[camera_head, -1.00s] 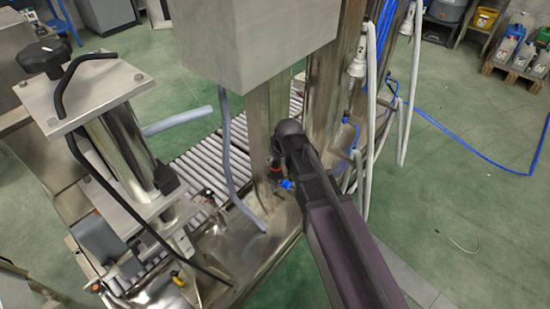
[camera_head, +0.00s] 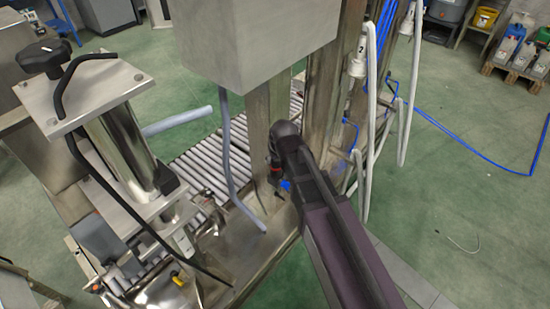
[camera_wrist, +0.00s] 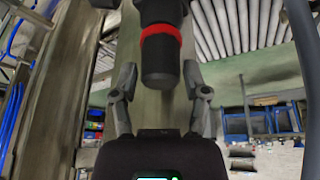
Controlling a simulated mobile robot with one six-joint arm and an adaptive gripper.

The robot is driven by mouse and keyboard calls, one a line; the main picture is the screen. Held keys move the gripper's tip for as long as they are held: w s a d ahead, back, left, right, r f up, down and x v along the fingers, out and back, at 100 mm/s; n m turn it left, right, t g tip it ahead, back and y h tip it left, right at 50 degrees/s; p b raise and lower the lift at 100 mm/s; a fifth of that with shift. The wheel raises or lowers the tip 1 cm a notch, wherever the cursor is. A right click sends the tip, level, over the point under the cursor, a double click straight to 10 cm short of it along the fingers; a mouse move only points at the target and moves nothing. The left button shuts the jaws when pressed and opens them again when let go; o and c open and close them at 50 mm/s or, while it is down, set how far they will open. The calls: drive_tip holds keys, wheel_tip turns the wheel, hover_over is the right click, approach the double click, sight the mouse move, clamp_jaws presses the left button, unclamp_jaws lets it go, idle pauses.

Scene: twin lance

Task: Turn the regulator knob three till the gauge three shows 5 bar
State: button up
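In the wrist view a black cylindrical knob (camera_wrist: 159,62) with a red ring hangs at the top centre. My gripper (camera_wrist: 160,72) is open, with one finger on each side of the knob's black end. Gaps show between the fingers and the knob, so it is not clamped. In the head view a small red and black part (camera_head: 276,178) with a blue fitting (camera_head: 286,186) sits by the steel post, partly hidden by my arm. My gripper is not clearly visible there. I cannot read a number on the knob, and no gauge face shows.
A steel post (camera_head: 262,115) and a grey box (camera_head: 262,40) stand right beside my arm. A grey hose (camera_head: 232,165) hangs left of the post. White hoses (camera_head: 372,110) hang to the right. A roller conveyor (camera_head: 203,162) runs behind. Green floor at right is mostly free.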

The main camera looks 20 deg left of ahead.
drive_tip(key=shift+o, duration=0.2)
idle(0.5)
drive_tip(key=shift+s+r+p, duration=0.1)
drive_tip(key=shift+r+p, duration=0.15)
drive_tip(key=shift+p, duration=0.05)
wheel_tip(320, 180, up, 9)
drive_tip(key=p, duration=0.8)
drive_tip(key=shift+f+p, duration=0.2)
drive_tip(key=shift+p, duration=0.1)
drive_tip(key=shift+r+p, duration=0.45)
